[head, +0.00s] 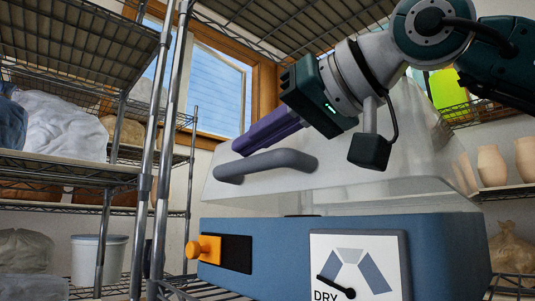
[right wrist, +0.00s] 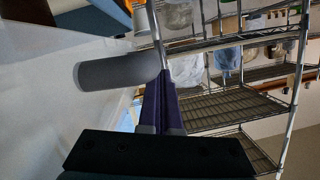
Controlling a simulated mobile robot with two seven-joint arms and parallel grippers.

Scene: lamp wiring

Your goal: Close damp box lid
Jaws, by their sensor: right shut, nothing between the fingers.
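The damp box has a blue base (head: 290,235) and a cloudy, see-through lid (head: 400,140). A grey bar handle (head: 265,163) runs along the lid's front. My right gripper (head: 237,148) has purple fingers, shut and empty, just above and behind the handle in the head view. In the right wrist view the shut fingers (right wrist: 160,80) point past the end of the handle (right wrist: 115,72); contact is unclear. My left gripper is not in view.
The base carries an orange knob (head: 205,247) and a white dial panel (head: 360,268) marked DRY. Wire shelving (head: 70,170) with wrapped bundles and a white bucket (head: 97,260) stands at the left. Pots (head: 491,165) sit on a right-hand shelf. A window is behind.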

